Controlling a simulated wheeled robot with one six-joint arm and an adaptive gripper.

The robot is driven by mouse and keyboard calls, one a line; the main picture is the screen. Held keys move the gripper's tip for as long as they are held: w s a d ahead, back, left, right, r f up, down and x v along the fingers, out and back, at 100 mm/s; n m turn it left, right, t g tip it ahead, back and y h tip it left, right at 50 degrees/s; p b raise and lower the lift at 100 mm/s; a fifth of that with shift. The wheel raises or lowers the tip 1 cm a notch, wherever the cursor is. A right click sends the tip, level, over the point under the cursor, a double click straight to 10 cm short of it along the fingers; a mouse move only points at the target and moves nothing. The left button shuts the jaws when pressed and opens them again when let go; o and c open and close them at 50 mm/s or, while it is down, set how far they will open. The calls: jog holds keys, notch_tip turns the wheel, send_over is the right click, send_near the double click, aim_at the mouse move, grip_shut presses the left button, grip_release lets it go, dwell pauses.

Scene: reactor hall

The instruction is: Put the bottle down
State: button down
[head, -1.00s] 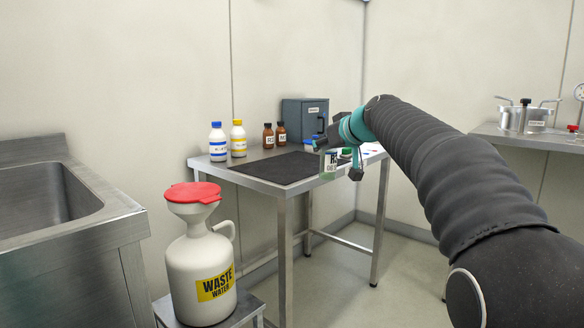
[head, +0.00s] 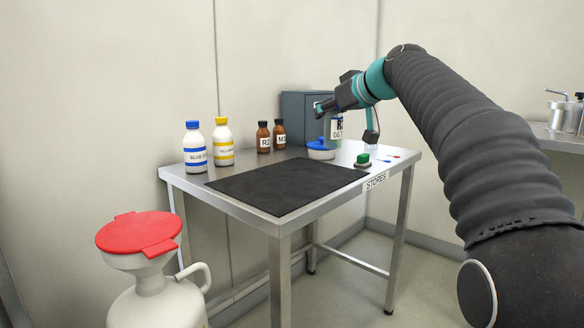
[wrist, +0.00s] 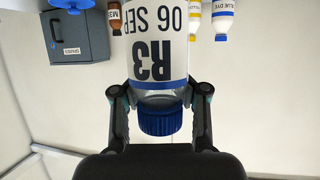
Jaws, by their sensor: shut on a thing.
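The bottle (wrist: 158,65) is held in my gripper (wrist: 158,98). It is clear, with a blue cap and a white label reading R3 and 06 SEP. The fingers are shut around its cap end in the wrist view, which looks upside down. In the head view my gripper (head: 326,108) is above the back right of the STORES table (head: 293,219). The bottle (head: 336,129) hangs below it, partly hidden by the arm. I cannot tell the exact gap to the tabletop.
A black mat (head: 285,185) lies bare on the table. Behind it stand a blue dye bottle (head: 195,150), a yellow-banded bottle (head: 223,145), brown bottles (head: 264,139) and a grey cabinet (head: 296,112). A blue-lidded tub (head: 320,151) and green-topped item (head: 363,159) are near the held bottle.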

jog(key=shift+w+a+f+b, duration=0.25)
jog(key=shift+w+a+f, duration=0.75)
jog(key=shift+a+f, duration=0.7)
jog(key=shift+w+a+f+b, duration=0.25)
jog(key=shift+w+a+f, duration=0.8)
jog(key=shift+a+f, duration=0.65)
jog(key=shift+w+a+f+b, duration=0.25)
jog(key=shift+w+a+f, duration=0.95)
jog(key=shift+f, duration=0.8)
jog(key=shift+s+a, duration=0.2)
jog(key=shift+f, duration=0.2)
jog(key=c, duration=0.6)
grip_release()
jog(key=shift+r, duration=0.2)
jog(key=shift+s+d+r, duration=0.1)
jog(key=v, duration=1.1)
jog(key=shift+s+d+r+b, duration=0.15)
jog(key=shift+s+d+b, duration=0.1)
jog(key=shift+b, duration=0.2)
